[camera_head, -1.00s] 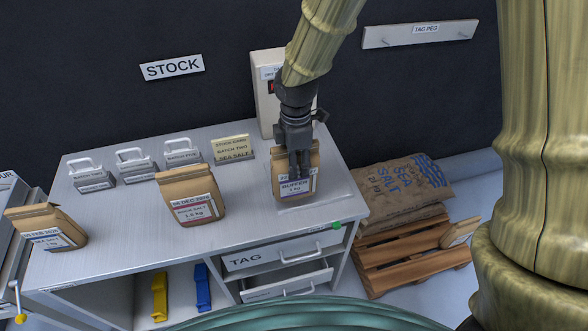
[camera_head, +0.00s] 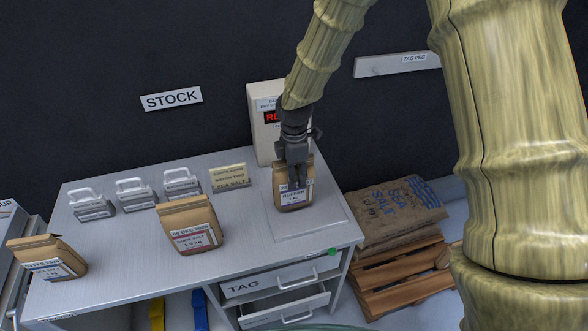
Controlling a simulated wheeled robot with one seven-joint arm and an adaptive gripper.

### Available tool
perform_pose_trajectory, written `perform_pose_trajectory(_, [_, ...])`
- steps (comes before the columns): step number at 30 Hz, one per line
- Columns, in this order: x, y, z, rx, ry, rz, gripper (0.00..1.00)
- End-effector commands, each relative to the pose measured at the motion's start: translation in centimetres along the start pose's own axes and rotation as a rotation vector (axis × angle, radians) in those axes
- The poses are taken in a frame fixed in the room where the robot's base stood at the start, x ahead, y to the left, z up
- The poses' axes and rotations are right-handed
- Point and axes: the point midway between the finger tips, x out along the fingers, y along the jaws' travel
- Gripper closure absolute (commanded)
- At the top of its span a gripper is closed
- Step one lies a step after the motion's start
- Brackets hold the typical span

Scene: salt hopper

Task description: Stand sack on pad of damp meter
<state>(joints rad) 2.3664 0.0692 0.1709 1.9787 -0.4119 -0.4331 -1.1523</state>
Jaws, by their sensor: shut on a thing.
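My gripper (camera_head: 293,183) is shut on a brown paper sack (camera_head: 281,199) with a white label reading BUFFER, 1 kg. The sack is upright, at the right of the bench. The damp meter (camera_head: 258,150) is a pale box behind it, with a red display partly hidden by my wrist. Its pad (camera_head: 325,228) looks like a thin, flat square on the bench in front of the meter. The sack overlaps the back left of the pad in the picture. I cannot tell whether its base touches the pad.
Two other brown sacks stand on the bench (camera_head: 115,260): a middle sack (camera_head: 185,215) and a left sack (camera_head: 45,260). Several grey handled blocks (camera_head: 135,195) and a stock card (camera_head: 230,178) line the back. A pallet (camera_head: 400,275) with a large salt sack (camera_head: 395,210) is at right.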

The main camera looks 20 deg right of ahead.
Motion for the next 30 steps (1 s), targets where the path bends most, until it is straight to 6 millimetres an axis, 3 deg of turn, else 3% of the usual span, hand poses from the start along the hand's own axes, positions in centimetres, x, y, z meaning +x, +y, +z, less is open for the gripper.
perform_pose_trajectory(7, [1.6, 0.0, -0.1, -0.001, 0.000, 0.001, 1.00])
perform_pose_trajectory(20, [2.1, 0.0, 0.0, -0.001, 0.000, 0.002, 1.00])
perform_pose_trajectory(21, [2.1, 0.0, 0.0, -0.001, 0.000, 0.000, 0.51])
perform_pose_trajectory(24, [2.1, 0.0, 0.0, -0.001, 0.000, 0.000, 0.36])
perform_pose_trajectory(30, [2.1, 0.0, 0.0, 0.000, 0.000, 0.001, 0.36])
